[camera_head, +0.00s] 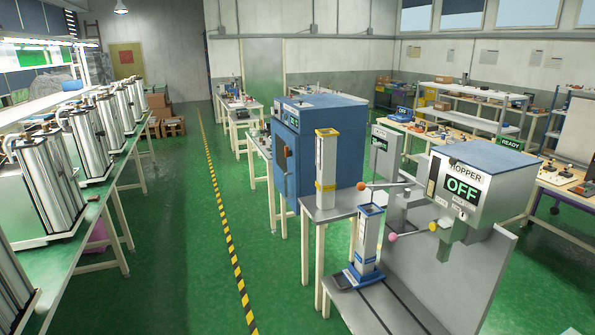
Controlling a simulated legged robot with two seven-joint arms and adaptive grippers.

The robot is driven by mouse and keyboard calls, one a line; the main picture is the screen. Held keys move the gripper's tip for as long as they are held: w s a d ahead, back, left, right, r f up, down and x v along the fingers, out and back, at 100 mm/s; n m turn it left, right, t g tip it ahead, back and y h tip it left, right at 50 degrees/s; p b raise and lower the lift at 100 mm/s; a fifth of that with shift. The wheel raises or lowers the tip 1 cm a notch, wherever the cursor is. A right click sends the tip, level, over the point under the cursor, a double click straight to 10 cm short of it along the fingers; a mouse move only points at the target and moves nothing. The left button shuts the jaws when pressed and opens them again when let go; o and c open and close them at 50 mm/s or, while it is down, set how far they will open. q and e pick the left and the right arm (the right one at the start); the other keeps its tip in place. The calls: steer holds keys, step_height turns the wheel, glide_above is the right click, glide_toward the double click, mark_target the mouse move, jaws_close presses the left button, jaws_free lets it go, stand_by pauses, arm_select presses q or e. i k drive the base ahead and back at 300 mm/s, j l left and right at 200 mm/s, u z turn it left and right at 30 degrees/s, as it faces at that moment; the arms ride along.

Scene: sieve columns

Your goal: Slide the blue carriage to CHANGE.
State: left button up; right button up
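A blue carriage (345,279) sits on the grey bench at lower centre right, at the left end of dark rail lines on the bench top. A grey sieve column with a blue rim (369,240) stands upright on it. I cannot read a CHANGE mark anywhere on the bench.
A grey HOPPER box (478,170) reading OFF overhangs the bench at right. Levers with an orange knob (361,186) and a pink knob (391,237) stick out leftward near the columns. A blue cabinet (318,135) stands behind. Green floor left of the bench is clear.

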mark_target(355, 280)
steer(key=i+j+u, duration=0.2)
steer(key=i, duration=1.25)
